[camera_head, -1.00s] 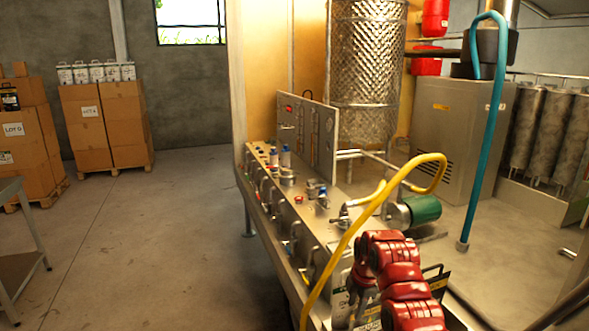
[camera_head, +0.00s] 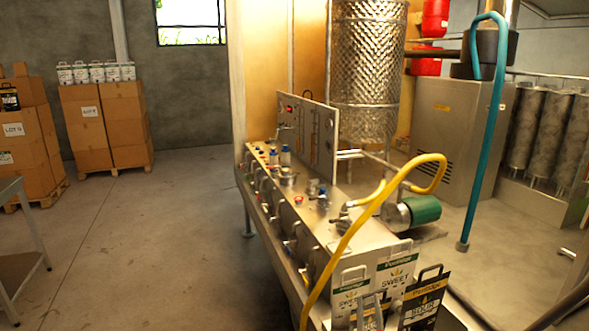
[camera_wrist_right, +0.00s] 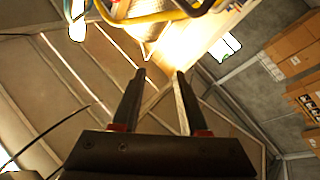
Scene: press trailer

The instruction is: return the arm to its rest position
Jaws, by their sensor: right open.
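My right gripper (camera_wrist_right: 159,76) shows in the right wrist view, its two dark fingers apart with nothing between them. That view looks up at the ceiling panels (camera_wrist_right: 75,75), with stacked boxes at the right edge. In the head view the red arm no longer shows, and I cannot make out the right gripper there. My left gripper is in neither view now.
The steel press trailer (camera_head: 262,205) runs along the middle with valves and a panel. A yellow hose (camera_head: 345,240) arches over its near end, beside labelled cartons (camera_head: 425,300). A teal hose (camera_head: 487,140) stands right. Boxes on pallets (camera_head: 105,125) stand left; the floor between is clear.

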